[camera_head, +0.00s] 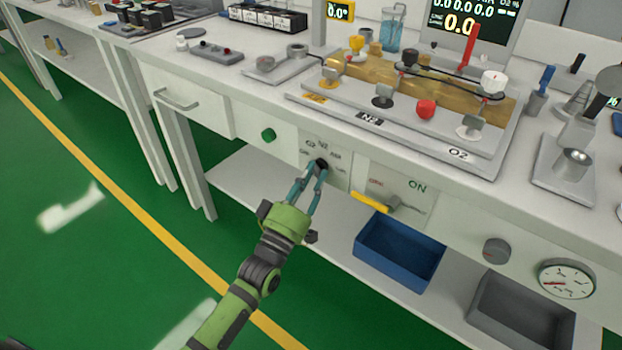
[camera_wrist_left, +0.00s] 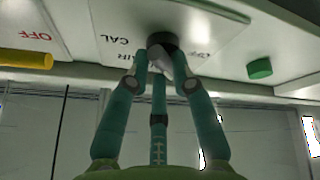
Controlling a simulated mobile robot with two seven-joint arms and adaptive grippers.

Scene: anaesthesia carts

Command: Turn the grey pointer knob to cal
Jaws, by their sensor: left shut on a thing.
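A panel (camera_head: 343,182) on the cart front carries the pointer knob (camera_head: 321,163), which has a black base in the head view. In the left wrist view the knob (camera_wrist_left: 163,43) shows a black round base and a grey pointer part between my fingers. The wrist view shows CAL and AIR lettering left of the knob and fainter lettering to its right. My left gripper (camera_head: 315,172) is shut on the knob from below and in front. Its blue fingertips also show in the wrist view (camera_wrist_left: 161,66). The fingers partly cover the pointer, so its exact heading is unclear. My right gripper is out of view.
A green button (camera_head: 268,135) sits left of the panel. A yellow-handled lever (camera_head: 371,202) by ON/OFF lettering is close on the right. Farther right are another grey knob (camera_head: 496,250) and a dial gauge (camera_head: 566,279). A blue bin (camera_head: 399,252) stands on the lower shelf.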

